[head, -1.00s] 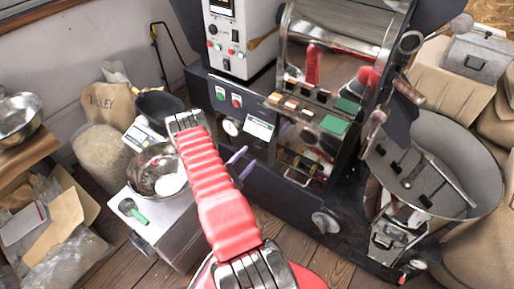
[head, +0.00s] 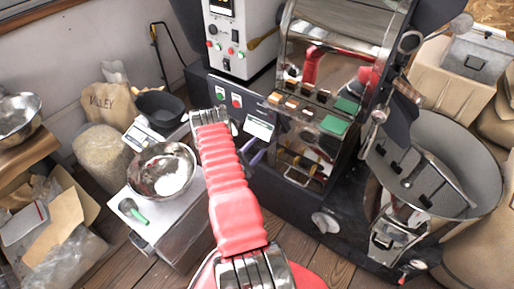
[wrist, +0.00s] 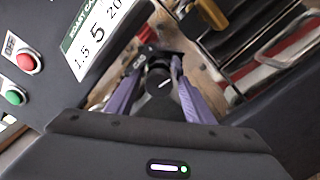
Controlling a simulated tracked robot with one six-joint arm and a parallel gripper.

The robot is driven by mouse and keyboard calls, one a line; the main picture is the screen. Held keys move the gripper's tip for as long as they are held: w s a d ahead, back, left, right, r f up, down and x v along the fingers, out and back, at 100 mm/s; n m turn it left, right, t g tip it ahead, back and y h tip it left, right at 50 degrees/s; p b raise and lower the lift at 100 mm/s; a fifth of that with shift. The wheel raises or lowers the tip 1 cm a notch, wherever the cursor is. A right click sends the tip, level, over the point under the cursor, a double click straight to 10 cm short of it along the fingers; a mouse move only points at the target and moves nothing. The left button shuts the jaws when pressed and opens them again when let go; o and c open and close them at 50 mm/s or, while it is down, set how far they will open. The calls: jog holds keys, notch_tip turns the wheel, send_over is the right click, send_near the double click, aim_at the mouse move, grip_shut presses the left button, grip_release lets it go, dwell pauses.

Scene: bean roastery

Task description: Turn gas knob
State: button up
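The gas knob (wrist: 160,88) is a dark round knob with a pale pointer line, in the middle of the wrist view. A small label with light letters is just beside it. My gripper (wrist: 160,62) has purple fingers, one on each side of the knob, spread apart. I cannot tell whether they touch it. In the head view my gripper (head: 253,158) is at the roaster's front panel, below the white card, largely behind my red arm. The knob is hidden there.
The roast card (wrist: 92,40) and the red button (wrist: 27,62) and green button (wrist: 14,97) are left of the knob. A steel bowl (head: 147,178) stands on the bench at left. The cooling tray (head: 480,150) is at right.

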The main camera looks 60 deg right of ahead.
jog(key=c, duration=0.9)
jog(key=shift+n, duration=0.3)
jog(key=n, duration=1.3)
jog(key=shift+w, duration=0.15)
jog(key=n, duration=0.6)
jog(key=shift+w, duration=0.15)
jog(key=shift+n, duration=0.3)
